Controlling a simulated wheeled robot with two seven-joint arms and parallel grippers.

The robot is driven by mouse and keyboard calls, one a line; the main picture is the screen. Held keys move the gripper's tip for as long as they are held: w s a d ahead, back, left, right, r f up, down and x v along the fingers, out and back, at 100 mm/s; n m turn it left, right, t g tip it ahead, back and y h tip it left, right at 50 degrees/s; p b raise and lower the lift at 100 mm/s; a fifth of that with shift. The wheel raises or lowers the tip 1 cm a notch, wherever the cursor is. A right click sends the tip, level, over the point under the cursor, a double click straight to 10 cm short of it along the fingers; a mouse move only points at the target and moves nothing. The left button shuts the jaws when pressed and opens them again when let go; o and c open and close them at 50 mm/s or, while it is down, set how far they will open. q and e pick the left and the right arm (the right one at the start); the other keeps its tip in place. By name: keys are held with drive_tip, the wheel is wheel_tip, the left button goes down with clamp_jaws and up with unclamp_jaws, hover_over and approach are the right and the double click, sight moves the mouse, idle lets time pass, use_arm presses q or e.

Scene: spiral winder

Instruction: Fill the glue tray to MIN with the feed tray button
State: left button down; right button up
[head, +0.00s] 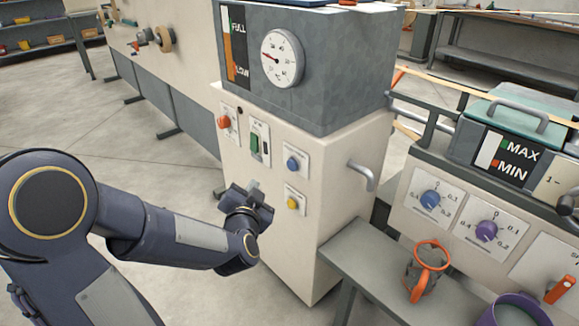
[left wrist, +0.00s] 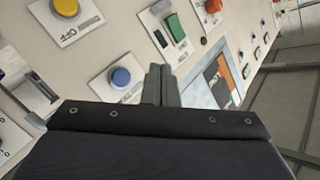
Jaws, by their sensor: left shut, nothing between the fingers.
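The cream control cabinet (head: 330,215) carries an orange knob (head: 223,122), a green switch (head: 254,146), a blue button (head: 292,163) and a yellow button (head: 292,203). The button labels are too small to read surely. My left gripper (head: 256,188) is shut and empty in front of the panel, left of the two buttons. In the left wrist view its closed fingers (left wrist: 160,84) point at the panel, beside the blue button (left wrist: 121,77). Contact cannot be told. The glue tray gauge (head: 505,158), marked MAX and MIN, is at right; its column looks pale. My right gripper is out of view.
A grey tank (head: 340,75) with a FULL/LOW gauge and a dial (head: 282,58) tops the cabinet. A side handle (head: 362,176) sticks out. Open floor lies left of the cabinet.

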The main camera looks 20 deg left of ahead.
sight(292, 165)
use_arm(q)
drive_tip(key=w+d, duration=0.3)
drive_tip(key=w, duration=0.5)
drive_tip(key=shift+d+p, duration=0.15)
drive_tip(key=shift+p, duration=0.3)
drive_tip(key=shift+w, duration=0.1)
idle(1.6)
drive_tip(key=shift+w+d, duration=0.15)
drive_tip(key=shift+w, duration=0.1)
drive_tip(key=shift+w+d, duration=0.2)
drive_tip(key=shift+w, duration=0.2)
idle(4.4)
